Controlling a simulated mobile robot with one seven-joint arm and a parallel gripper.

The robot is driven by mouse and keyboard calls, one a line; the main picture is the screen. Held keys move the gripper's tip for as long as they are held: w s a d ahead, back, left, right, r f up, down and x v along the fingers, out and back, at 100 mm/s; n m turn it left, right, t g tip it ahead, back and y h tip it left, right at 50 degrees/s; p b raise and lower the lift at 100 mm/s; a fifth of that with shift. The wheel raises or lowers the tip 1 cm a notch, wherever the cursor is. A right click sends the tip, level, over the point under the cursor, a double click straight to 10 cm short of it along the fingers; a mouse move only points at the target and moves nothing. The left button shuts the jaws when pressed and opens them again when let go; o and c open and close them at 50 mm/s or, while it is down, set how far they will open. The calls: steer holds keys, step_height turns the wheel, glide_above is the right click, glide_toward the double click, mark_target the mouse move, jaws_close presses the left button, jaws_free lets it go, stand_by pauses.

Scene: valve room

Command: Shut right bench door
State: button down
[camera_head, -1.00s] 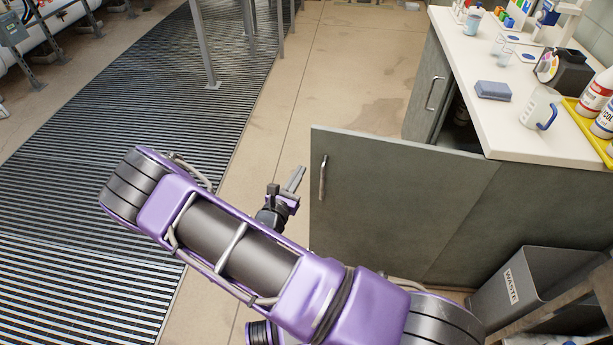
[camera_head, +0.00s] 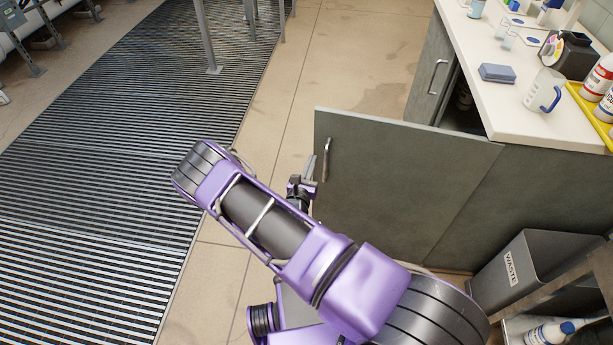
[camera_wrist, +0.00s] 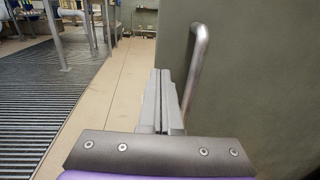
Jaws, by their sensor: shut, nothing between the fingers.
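The right bench door (camera_head: 400,185) is a grey panel that stands swung open from the bench, with the dark inside showing behind its top edge. Its metal bar handle (camera_head: 325,160) is near the free edge. My gripper (camera_head: 309,170) is beside that free edge, just left of the handle. In the wrist view my gripper (camera_wrist: 161,105) is shut and empty, its fingers pointing forward along the door face (camera_wrist: 250,80). The handle (camera_wrist: 197,65) rises just right of the fingertips there. I cannot tell whether the fingers touch it.
The bench top (camera_head: 510,110) holds a sponge (camera_head: 497,73), a jug (camera_head: 545,90) and bottles (camera_head: 598,80). The other bench door (camera_head: 430,80) stands farther back. A waste bin (camera_head: 520,270) is at the lower right. Free floor (camera_head: 340,60) and a floor grating (camera_head: 110,190) lie left.

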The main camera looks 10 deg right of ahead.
steer(key=shift+x, duration=1.3)
